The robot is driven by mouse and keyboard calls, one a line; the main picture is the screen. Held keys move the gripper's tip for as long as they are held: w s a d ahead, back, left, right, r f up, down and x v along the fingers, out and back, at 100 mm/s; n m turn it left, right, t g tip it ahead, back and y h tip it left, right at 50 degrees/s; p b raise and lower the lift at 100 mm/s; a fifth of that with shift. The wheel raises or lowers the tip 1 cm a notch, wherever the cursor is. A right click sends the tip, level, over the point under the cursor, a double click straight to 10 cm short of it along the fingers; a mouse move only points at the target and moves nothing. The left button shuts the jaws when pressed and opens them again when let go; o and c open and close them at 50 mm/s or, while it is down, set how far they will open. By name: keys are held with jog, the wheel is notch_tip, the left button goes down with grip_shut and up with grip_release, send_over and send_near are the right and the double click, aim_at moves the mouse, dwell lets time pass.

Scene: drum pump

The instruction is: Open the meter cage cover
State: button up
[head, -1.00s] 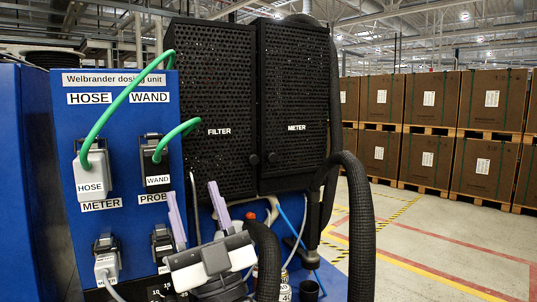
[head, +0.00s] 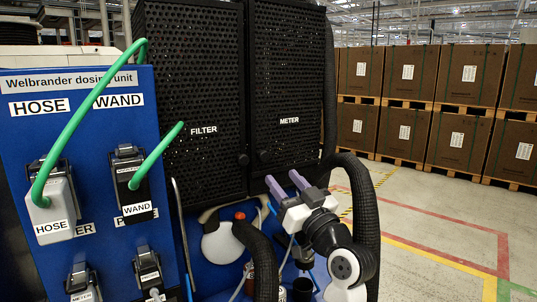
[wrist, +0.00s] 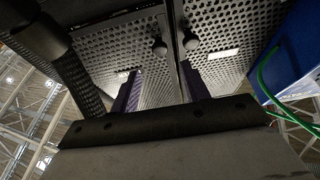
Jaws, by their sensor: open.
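The meter cage cover (head: 288,80) is a black perforated panel marked METER, standing closed beside the filter cover. Its small round black knob (head: 264,156) is near its lower left edge. My gripper (head: 284,182) is open and empty, its two purple fingers pointing up, apart from each other, just below and right of the knob in the head view. In the wrist view the meter knob (wrist: 158,47) shows in the gap between the fingers (wrist: 162,88), beyond the tips. I see no contact with it, and the distance is hard to tell.
The filter cover (head: 203,90) with its own knob (head: 243,159) adjoins on the left. A thick black corrugated hose (head: 367,215) curves close to the right of my gripper. The blue panel (head: 85,150) with plugs and green cables stands left. Open floor lies to the right.

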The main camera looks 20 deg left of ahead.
aim_at(265, 157)
jog(key=p+x, duration=0.2)
jog(key=x, duration=0.4)
jog(key=shift+a+r, duration=0.1)
jog(key=shift+r, duration=0.15)
jog(key=shift+w+a, duration=0.4)
jog(key=shift+a, duration=0.05)
grip_shut()
